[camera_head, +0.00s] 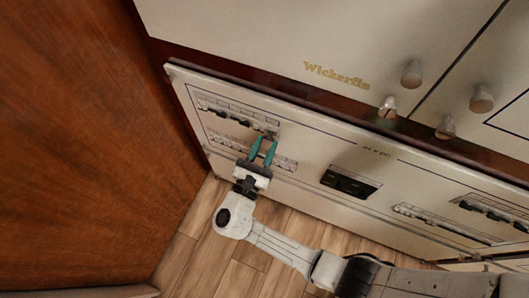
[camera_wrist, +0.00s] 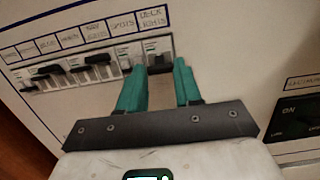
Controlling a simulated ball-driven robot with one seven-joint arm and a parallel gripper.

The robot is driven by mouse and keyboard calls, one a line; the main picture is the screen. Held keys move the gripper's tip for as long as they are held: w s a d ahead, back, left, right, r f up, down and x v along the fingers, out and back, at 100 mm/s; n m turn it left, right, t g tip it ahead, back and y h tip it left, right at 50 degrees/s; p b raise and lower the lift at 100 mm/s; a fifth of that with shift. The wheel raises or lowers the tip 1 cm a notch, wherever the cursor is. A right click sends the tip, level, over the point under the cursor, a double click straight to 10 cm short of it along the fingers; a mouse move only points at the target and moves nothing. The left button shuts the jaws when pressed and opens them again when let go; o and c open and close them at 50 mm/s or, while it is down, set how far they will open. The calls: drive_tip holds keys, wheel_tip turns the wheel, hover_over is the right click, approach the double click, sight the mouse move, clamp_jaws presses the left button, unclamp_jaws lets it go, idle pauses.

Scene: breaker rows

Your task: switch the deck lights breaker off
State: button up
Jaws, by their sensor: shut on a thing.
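The deck lights breaker (camera_wrist: 160,52) is the rightmost switch of the upper row in the wrist view, under the label "DECK LIGHTS" (camera_wrist: 152,19). Its dark lever shows between my teal fingertips; whether it is up or down is hard to tell. My gripper (camera_wrist: 158,72) is shut on this breaker, one finger on each side. In the head view my gripper (camera_head: 264,143) reaches up to the right end of the upper breaker row (camera_head: 232,113), and its fingers partly hide the breaker.
More labelled breakers (camera_wrist: 75,71) sit close to the left of my fingers. A second row (camera_head: 225,142) lies below, partly behind my gripper. A dark display (camera_head: 350,183) is to the right. A brown wood panel (camera_head: 85,130) stands at the left. Round knobs (camera_head: 411,73) stick out above.

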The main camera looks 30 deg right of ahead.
drive_tip(key=shift+w+d+f+t+h+b, duration=0.15)
drive_tip(key=shift+f+t+h+b, duration=0.6)
drive_tip(key=shift+b, duration=0.75)
drive_tip(key=shift+r, duration=0.15)
drive_tip(key=o, duration=1)
drive_tip(key=shift+o, duration=0.2)
drive_tip(key=b+v, duration=0.1)
drive_tip(key=v, duration=0.9)
drive_tip(key=shift+s+a+b, duration=0.2)
drive_tip(key=shift+a+b, duration=0.1)
drive_tip(key=shift+b, duration=0.1)
